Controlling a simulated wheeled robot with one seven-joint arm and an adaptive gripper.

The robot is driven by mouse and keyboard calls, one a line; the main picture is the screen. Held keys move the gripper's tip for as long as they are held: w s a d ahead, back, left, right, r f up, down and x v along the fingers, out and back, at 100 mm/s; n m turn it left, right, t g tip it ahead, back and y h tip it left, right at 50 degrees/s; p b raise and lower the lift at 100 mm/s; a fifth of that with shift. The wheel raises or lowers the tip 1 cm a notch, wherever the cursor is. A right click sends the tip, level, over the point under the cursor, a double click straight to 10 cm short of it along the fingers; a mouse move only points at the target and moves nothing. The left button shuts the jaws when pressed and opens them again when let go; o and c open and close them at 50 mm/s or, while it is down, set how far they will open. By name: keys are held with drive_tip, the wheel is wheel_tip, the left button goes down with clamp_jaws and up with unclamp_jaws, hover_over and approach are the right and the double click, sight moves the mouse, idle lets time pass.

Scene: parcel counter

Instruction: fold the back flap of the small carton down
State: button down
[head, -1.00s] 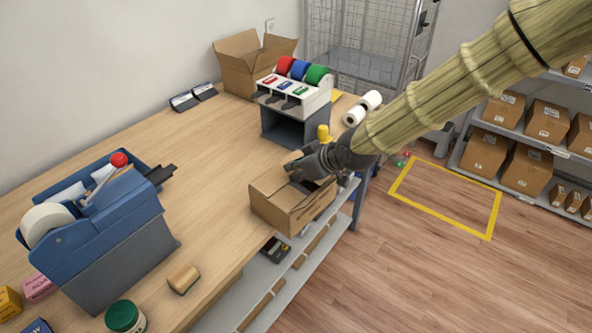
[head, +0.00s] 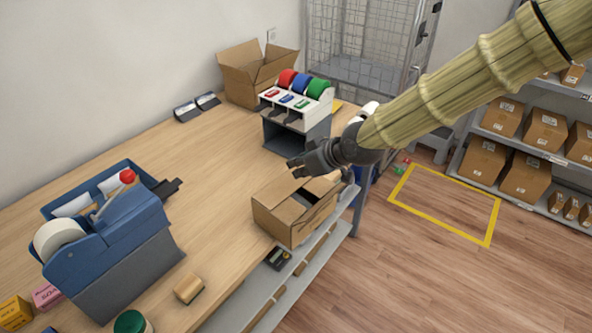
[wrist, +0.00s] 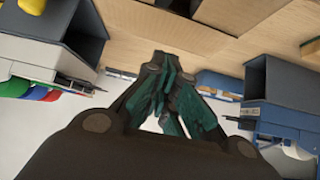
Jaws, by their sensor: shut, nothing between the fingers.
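The small brown carton (head: 280,220) sits at the right edge of the wooden counter. Its top is partly covered by flaps, with a dark opening (head: 303,198) between them. The back flap seems to lie low, but my gripper and arm overlap the carton's far side, so its exact angle is unclear. My gripper (head: 303,164) is shut and empty, above the carton's back edge. In the wrist view its fingers (wrist: 168,85) are closed together, and brown cardboard (wrist: 232,8) shows at the top.
A tape-roll stand (head: 296,105) stands behind the carton, with an open larger box (head: 255,75) beyond it. A blue dispenser (head: 120,235) is at the left. A wooden block (head: 188,289) lies near the front edge. The counter's middle is clear.

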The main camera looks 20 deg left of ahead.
drive_tip(key=b+v, duration=0.2)
drive_tip(key=v, duration=0.7)
